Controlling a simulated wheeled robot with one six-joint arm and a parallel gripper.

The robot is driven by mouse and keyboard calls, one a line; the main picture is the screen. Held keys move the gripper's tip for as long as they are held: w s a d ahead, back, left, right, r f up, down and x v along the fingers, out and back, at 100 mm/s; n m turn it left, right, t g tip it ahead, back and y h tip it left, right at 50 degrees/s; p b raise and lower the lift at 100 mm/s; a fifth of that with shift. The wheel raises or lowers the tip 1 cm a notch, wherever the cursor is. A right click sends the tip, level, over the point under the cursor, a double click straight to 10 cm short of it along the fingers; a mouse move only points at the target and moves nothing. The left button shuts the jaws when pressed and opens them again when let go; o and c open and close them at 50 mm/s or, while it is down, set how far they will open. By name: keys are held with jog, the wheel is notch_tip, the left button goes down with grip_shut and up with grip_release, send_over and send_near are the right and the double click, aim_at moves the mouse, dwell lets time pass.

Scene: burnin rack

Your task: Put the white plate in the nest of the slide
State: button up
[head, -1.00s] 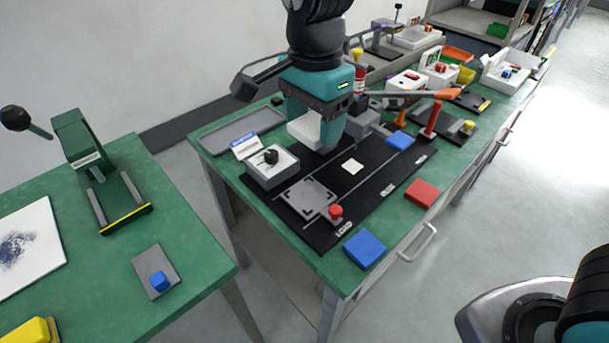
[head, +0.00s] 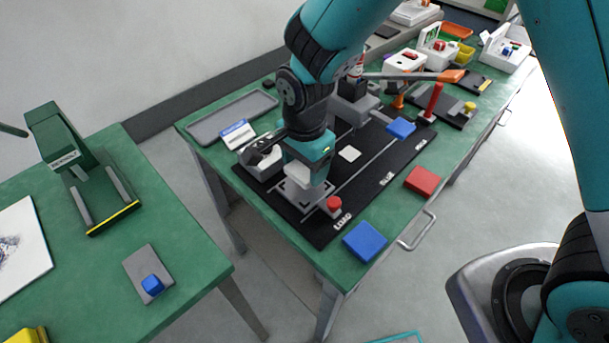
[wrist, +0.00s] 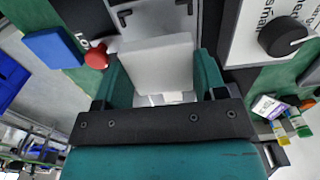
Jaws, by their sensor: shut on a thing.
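My gripper (head: 304,182) is shut on the white plate (wrist: 157,65), which fills the space between its two fingers in the wrist view. The slide's grey carriage, with the nest (wrist: 150,14) and its dark corner marks, is at the load end of the black slide base. In the head view my gripper and the plate are low over the nest (head: 287,192) and hide most of it. I cannot tell whether the plate touches it. The slide's red knob (head: 334,203) is right beside the carriage; it also shows in the wrist view (wrist: 97,57).
A white box with a black knob (head: 258,160) stands close left of my gripper. A small white square (head: 349,154) lies on the black base. A grey tray (head: 209,128) lies behind left.

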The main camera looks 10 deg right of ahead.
aim_at(305, 178)
jog(key=shift+f, duration=2)
jog(key=shift+f, duration=0.15)
jog(key=o, duration=1)
